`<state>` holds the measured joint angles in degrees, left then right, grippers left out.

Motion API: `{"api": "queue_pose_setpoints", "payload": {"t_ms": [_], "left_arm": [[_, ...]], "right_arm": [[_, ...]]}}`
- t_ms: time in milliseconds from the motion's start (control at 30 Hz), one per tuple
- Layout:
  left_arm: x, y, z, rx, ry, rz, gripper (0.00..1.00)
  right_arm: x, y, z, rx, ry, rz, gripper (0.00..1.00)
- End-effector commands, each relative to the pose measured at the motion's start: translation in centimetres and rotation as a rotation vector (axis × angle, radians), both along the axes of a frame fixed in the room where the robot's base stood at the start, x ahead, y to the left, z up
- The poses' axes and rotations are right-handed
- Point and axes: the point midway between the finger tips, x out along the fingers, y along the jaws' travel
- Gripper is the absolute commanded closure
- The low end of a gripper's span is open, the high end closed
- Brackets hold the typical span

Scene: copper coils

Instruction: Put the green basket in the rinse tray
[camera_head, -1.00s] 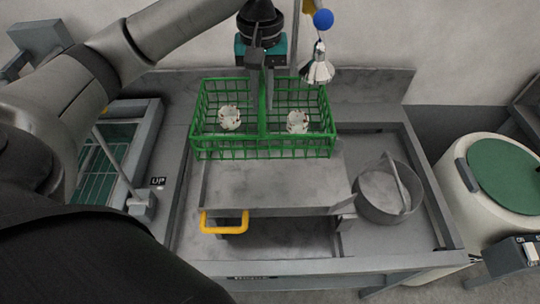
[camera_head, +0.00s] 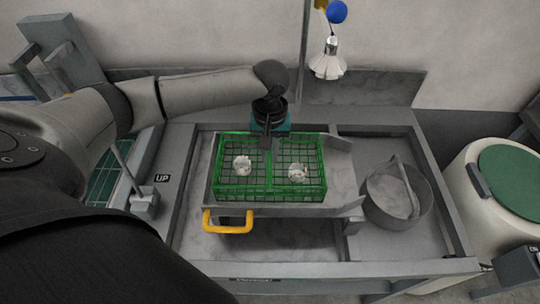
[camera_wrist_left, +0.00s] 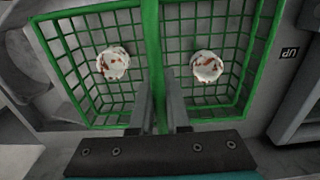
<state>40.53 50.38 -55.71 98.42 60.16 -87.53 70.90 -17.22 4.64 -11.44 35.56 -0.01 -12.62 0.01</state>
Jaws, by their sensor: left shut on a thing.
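The green wire basket (camera_head: 270,187) has two halves, each with a whitish, brown-specked round piece (camera_head: 243,165) in it. The basket sits level over the grey tray with the yellow handle (camera_head: 206,221); the tray's bare surface (camera_head: 342,180) shows to its right. I cannot tell whether its bottom touches the tray. My left gripper (camera_head: 267,145) reaches down from above and is shut on the basket's middle handle. In the left wrist view the fingers (camera_wrist_left: 157,92) stand either side of the green handle bar (camera_wrist_left: 151,35). My right gripper is not in view.
A grey round pot with an arched handle (camera_head: 396,196) stands to the right of the tray, inside the basin. A shower head (camera_head: 327,66) hangs behind. A white drum with a green lid (camera_head: 514,178) stands at far right. An "UP" label (camera_head: 162,178) is at left.

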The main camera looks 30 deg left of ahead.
Motion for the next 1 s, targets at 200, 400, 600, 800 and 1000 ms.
{"api": "queue_pose_setpoints", "payload": {"t_ms": [200, 400, 600, 800, 1000], "left_arm": [[0.12, -0.03, -0.93, 0.0, -0.005, -0.001, 1.0], [0.09, -0.05, -1.11, -0.002, -0.003, -0.001, 1.0], [0.06, -0.03, -1.2, -0.001, -0.003, -0.001, 0.66], [0.05, -0.01, -1.19, 0.0, -0.002, -0.001, 0.56], [0.09, 0.04, -0.93, 0.001, -0.003, -0.001, 0.56]], "right_arm": [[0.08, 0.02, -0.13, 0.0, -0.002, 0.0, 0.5], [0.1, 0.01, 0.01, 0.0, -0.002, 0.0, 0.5], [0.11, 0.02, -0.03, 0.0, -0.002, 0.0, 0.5], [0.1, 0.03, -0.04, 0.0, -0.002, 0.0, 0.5], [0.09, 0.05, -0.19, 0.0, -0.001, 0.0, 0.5]]}}
